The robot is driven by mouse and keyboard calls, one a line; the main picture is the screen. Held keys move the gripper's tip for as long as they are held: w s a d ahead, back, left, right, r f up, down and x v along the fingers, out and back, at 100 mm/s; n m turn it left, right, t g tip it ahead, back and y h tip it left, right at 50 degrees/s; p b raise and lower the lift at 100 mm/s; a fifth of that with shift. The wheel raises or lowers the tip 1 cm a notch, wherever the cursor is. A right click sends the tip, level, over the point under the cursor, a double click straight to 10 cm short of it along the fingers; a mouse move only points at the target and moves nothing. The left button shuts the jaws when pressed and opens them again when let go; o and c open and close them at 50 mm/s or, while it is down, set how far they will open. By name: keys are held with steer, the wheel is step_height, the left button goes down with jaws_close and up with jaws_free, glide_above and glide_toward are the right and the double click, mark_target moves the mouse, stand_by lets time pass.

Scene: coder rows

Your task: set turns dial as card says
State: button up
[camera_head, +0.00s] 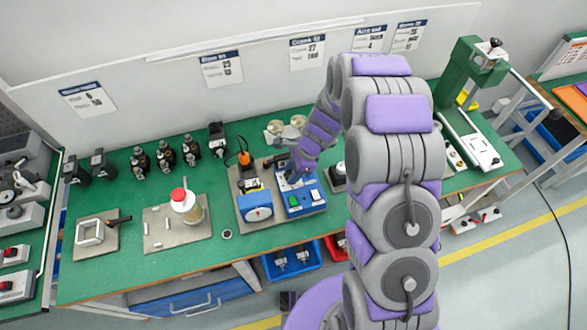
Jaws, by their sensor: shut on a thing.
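Several white cards with blue headings hang on the back wall, such as one card (308,52) and another card (221,69). Their text is not clearly legible.
A green press (470,70) stands at the right. Blue bins (292,262) sit below. The bench's front left is clear.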

steer(key=p, duration=0.1)
steer(key=m+p, duration=0.2)
steer(key=shift+s+a+r+t, duration=0.2)
steer(key=shift+r+t, duration=0.05)
steer(key=shift+t, duration=0.15)
steer(key=m+t+p, duration=0.1)
steer(key=m+p, duration=0.1)
steer(key=m, duration=0.2)
steer(key=m+t+p, duration=0.1)
steer(key=m, duration=0.1)
steer(key=shift+a+f+h, duration=0.1)
steer(key=shift+f+h, duration=0.1)
steer(key=shift+h, duration=0.1)
steer(key=shift+m+t+h, duration=0.3)
steer(key=shift+m+t, duration=0.2)
steer(key=shift+m, duration=0.7)
steer(key=shift+b, duration=0.3)
steer(key=o, duration=0.8)
steer(key=shift+r, duration=0.1)
steer(key=p+v, duration=0.5)
steer(key=v, duration=1.2)
steer(key=shift+s, duration=0.1)
